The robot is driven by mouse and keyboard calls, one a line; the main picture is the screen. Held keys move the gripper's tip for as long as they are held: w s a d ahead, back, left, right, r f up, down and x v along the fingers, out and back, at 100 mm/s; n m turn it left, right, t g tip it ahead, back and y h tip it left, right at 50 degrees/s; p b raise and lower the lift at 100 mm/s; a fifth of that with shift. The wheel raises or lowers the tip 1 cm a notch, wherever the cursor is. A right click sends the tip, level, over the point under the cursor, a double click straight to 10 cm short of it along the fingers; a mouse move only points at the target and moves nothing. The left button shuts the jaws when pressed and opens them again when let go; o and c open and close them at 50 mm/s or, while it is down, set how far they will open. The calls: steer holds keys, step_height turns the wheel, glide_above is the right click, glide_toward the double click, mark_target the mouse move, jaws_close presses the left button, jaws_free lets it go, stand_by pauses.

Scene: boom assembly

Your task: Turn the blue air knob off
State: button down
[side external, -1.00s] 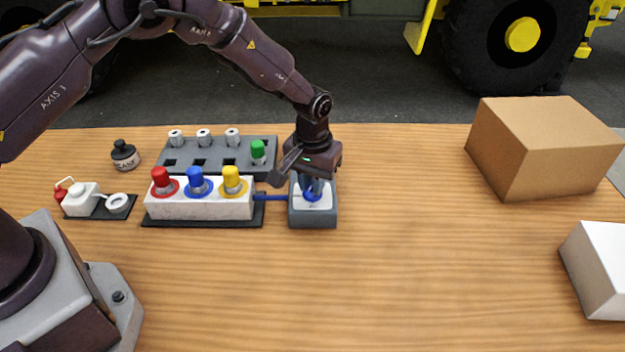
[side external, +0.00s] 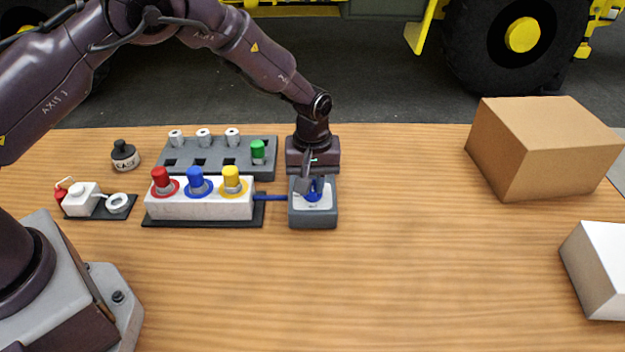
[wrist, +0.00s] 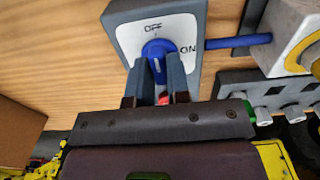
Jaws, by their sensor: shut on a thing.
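The blue air knob (side external: 317,189) sits on the white face of a small grey box (side external: 312,221). In the wrist view the blue knob (wrist: 157,47) stands between the printed words OFF and ON, with OFF just beyond it and ON to its right. My gripper (wrist: 158,70) is shut on the knob, one finger on each side. In the side view my gripper (side external: 310,185) reaches down onto the box from behind. The fingers hide part of the knob, so its exact pointing is hard to tell. A little red shows between the fingers.
A blue pipe (side external: 271,198) joins the box to a white block (side external: 200,207) with red, blue and yellow knobs. Behind it is a grey rack (side external: 205,156) with a green-capped piece. A cardboard box (side external: 540,150) and a white box (side external: 600,270) stand right. The middle table is clear.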

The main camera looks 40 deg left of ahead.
mark_target(313, 184)
steer(key=c, duration=1.1)
jaws_free()
steer(key=shift+r, duration=0.1)
step_height(313, 184, up, 13)
steer(key=shift+f, duration=0.1)
